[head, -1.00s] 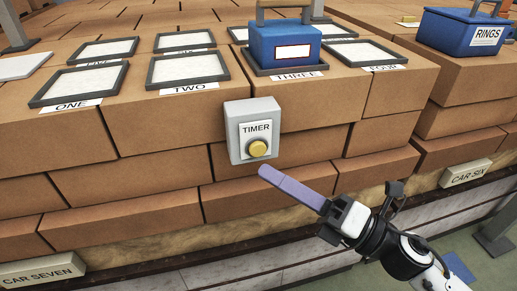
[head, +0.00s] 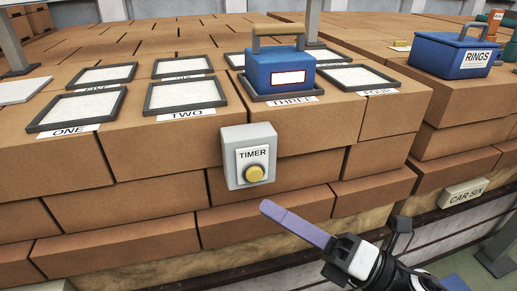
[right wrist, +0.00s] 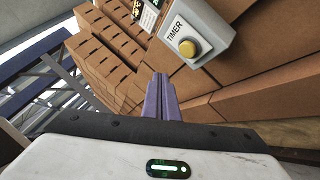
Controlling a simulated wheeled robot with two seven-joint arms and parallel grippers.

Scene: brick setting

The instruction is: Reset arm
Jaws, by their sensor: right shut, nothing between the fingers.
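My right gripper (head: 265,207) is in the lower right of the head view, its purple fingers pressed together with nothing between them. It is in front of the brick stack, below and right of the grey TIMER box (head: 233,172) with its yellow button (head: 254,174), and appears apart from it. In the right wrist view, the closed fingers (right wrist: 160,82) point up the picture, and the yellow button (right wrist: 188,48) is above and right of their tips. My left gripper is in neither view.
On the brick stack (head: 110,160) lie framed pads labelled ONE (head: 77,108), TWO (head: 186,94) and FOUR (head: 352,77). A blue box with a handle (head: 278,68) sits on THREE. A blue RINGS box (head: 450,55) stands on bricks at right. A CAR SIX sign (head: 462,193) is lower right.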

